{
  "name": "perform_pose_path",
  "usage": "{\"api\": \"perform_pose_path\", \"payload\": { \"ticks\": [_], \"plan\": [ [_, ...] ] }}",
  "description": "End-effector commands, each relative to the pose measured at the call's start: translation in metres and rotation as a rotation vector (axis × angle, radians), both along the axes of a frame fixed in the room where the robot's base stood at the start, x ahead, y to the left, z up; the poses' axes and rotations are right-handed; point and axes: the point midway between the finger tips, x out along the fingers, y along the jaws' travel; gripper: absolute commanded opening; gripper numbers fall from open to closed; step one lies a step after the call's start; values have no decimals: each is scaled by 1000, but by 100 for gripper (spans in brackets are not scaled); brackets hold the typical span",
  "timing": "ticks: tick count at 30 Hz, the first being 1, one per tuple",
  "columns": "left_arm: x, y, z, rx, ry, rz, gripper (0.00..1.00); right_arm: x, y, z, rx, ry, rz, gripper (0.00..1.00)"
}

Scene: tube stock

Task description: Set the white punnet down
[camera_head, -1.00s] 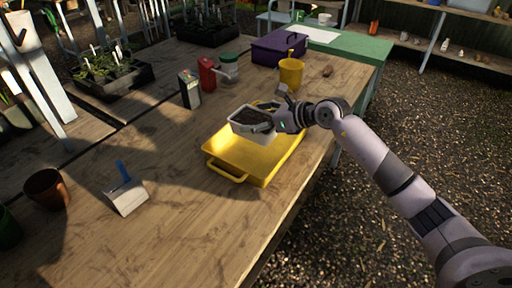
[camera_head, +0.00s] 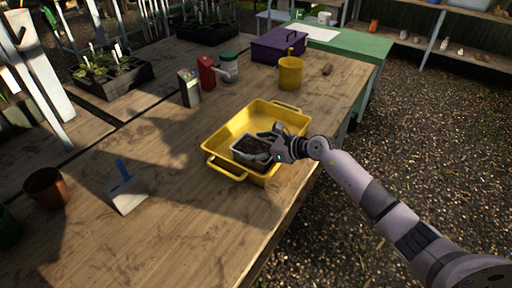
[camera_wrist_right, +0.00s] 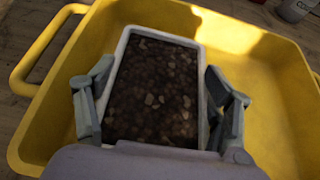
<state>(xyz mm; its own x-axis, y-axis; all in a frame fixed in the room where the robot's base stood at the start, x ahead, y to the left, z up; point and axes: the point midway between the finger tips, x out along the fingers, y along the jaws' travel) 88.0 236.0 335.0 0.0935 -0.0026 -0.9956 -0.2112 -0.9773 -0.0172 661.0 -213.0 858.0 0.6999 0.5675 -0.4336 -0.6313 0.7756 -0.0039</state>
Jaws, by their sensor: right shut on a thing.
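The white punnet (camera_head: 237,153), filled with dark pebbly soil, is at the near end of the yellow tray (camera_head: 213,145) in the head view. My right gripper (camera_head: 268,146) is shut on the punnet. In the right wrist view, its fingers (camera_wrist_right: 155,105) press on both long sides of the punnet (camera_wrist_right: 203,85), which is inside the tray's outline (camera_wrist_right: 45,100). I cannot tell whether the punnet's base touches the tray floor. My left gripper is not in view.
A yellow mug (camera_head: 291,74) and a purple box (camera_head: 277,48) stand behind the tray. A red container (camera_head: 206,72) and a dark box (camera_head: 189,88) stand back left. A scoop with a blue handle (camera_head: 128,194) and a brown pot (camera_head: 46,187) are at left. The front table is clear.

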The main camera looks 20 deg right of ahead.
Motion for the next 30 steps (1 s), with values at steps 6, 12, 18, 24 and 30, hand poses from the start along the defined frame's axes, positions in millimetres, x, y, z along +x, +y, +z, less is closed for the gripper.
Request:
{"api": "perform_pose_path", "payload": {
  "ticks": [6,12,18,24,30],
  "plan": [
    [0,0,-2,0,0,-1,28,0,0,-2,0,0,0,80],
    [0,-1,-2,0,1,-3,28,0,0,-2,-1,1,0,93],
    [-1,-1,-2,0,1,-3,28,0,0,-2,-1,1,0,95],
    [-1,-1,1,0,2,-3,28,0,0,2,0,0,0,95],
    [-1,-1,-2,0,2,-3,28,-20,-18,11,-6,-1,-1,95]
  ]
}}
